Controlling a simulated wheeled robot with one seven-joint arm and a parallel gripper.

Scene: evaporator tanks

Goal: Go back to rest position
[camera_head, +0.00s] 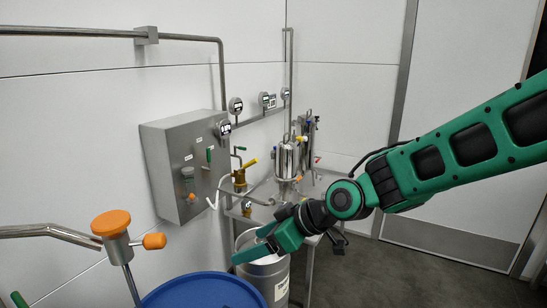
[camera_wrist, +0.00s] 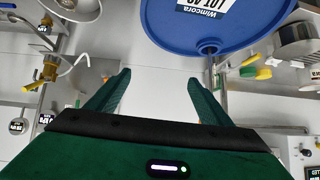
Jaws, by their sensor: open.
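My green gripper (camera_head: 258,247) is extended on my green arm across the right half of the head view. It is in front of the work table and near the rim of an open metal drum. In the wrist view my gripper (camera_wrist: 157,90) shows two green fingers spread apart with nothing between them. Part of the gripper's far side is hidden in the head view.
A blue drum (camera_head: 205,291) stands at the bottom, beside an orange-capped pipe fitting (camera_head: 112,224). The open metal drum (camera_head: 268,275) is below my gripper. A grey control box (camera_head: 172,165) hangs on the wall. Steel tanks (camera_head: 288,158) stand on the table. Floor at right is clear.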

